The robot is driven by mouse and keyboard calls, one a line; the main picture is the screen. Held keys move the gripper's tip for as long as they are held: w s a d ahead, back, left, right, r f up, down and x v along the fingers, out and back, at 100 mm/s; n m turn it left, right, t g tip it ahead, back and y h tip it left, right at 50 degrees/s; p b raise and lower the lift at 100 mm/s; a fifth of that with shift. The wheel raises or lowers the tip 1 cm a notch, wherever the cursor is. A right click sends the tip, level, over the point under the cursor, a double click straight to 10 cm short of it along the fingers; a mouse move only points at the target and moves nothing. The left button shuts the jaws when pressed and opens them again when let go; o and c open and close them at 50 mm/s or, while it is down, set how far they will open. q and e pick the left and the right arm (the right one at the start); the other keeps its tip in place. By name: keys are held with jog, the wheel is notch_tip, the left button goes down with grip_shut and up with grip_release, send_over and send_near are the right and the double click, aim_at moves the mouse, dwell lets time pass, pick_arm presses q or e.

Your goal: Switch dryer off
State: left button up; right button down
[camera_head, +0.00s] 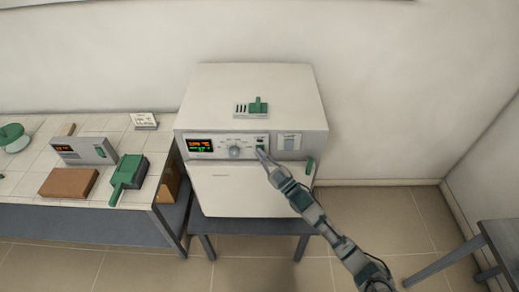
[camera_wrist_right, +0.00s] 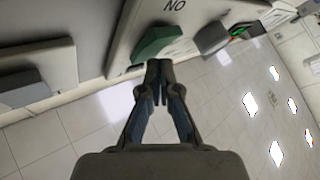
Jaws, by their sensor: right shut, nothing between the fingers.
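The dryer (camera_head: 250,188) is a white box-shaped furnace with a grey front panel, standing on a grey table. A green rocker switch (camera_head: 260,140) sits on the panel right of a grey round knob (camera_head: 234,152). My right gripper (camera_head: 262,152) is shut and empty, its tips just at the switch. In the right wrist view, the closed fingertips (camera_wrist_right: 158,70) are right by the green switch (camera_wrist_right: 155,42), under the letters "NO". Contact is not clear. My left gripper is not in view.
A green and grey object (camera_head: 257,105) lies on top of the dryer. A tiled bench (camera_head: 30,180) at the left holds a grey device with a lit display (camera_head: 85,151), a brown block (camera_head: 69,183) and a green-handled item (camera_head: 129,173). Floor at the right is open, with a grey table (camera_head: 500,240) at the edge.

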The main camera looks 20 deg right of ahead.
jog(key=shift+s, duration=0.1)
jog(key=shift+s+a+p, duration=0.25)
jog(key=shift+s+p, duration=0.25)
jog(key=shift+s, duration=0.2)
jog(key=s, duration=0.1)
jog(key=s+a+p, duration=0.1)
jog(key=s, duration=0.1)
jog(key=s+p, duration=0.1)
jog(key=shift+s+a+f, duration=0.2)
jog(key=shift+s+f, duration=0.15)
dwell(0.4)
